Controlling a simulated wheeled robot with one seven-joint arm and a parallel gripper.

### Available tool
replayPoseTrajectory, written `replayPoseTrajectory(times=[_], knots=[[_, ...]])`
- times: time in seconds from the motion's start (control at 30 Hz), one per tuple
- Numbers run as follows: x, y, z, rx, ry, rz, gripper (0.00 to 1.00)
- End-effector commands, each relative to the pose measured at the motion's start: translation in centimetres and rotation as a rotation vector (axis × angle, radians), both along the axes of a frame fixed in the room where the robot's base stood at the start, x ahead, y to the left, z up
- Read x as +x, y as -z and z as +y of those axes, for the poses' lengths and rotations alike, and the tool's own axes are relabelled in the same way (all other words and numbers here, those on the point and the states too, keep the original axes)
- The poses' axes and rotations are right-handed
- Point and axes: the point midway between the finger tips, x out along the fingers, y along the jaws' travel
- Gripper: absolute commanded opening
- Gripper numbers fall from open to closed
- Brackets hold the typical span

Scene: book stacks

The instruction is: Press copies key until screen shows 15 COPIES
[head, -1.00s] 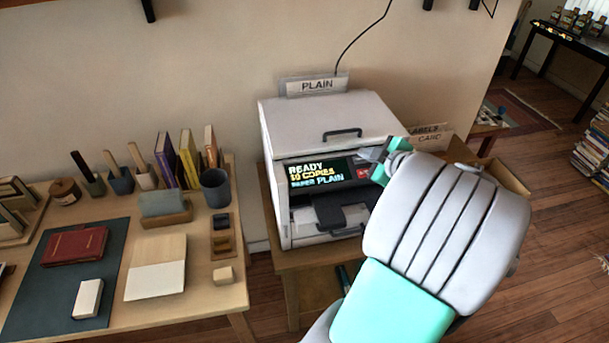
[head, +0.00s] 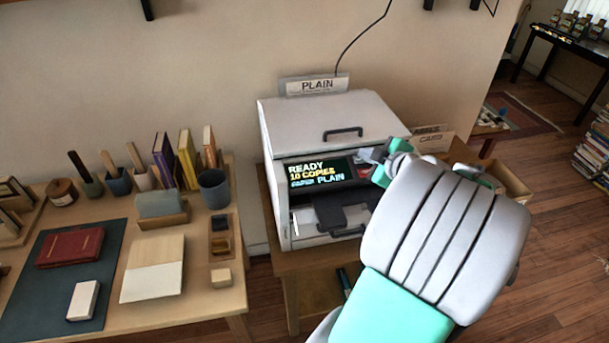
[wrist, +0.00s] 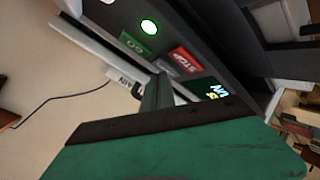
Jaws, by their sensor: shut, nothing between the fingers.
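The white copier (head: 325,115) stands on a wooden stand against the wall. Its dark screen (head: 320,172) reads READY, 10 COPIES, PAPER PLAIN. My gripper (head: 372,156) is shut and empty at the right end of the copier's front panel. In the wrist view my gripper (wrist: 156,92) reaches over the key panel, beside the red STOP key (wrist: 186,60) and the green GO key (wrist: 134,44). The copies key is not clearly seen; the fingers hide part of the panel, and contact cannot be told.
A table (head: 225,295) at left holds books, cups, a dark mat (head: 50,310) and small blocks. A PLAIN sign (head: 314,85) stands behind the copier. Card signs and an open box (head: 510,180) are to the right. Wooden floor lies open farther right.

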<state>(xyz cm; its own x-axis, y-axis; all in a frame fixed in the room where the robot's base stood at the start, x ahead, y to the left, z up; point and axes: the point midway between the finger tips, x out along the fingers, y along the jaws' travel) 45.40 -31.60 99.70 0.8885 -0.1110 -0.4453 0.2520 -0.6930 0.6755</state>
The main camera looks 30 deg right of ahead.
Motion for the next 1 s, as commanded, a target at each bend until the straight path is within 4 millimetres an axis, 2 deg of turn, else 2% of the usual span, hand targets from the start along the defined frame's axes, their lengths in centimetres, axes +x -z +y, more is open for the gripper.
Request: replayPoseTrajectory(times=[0.3, 0.53, 0.83, 1.0], knots=[[0.0, 0.1, 0.0, 0.0, 0.0, 0.0, 0.0], [-0.3, -0.9, 0.1, -0.002, 0.0, 0.0, 0.0], [-0.4, -1.2, 0.1, 0.0, 0.0, 0.0, 0.0], [-0.8, -2.6, 0.2, -0.003, 0.002, -0.001, 0.0]])
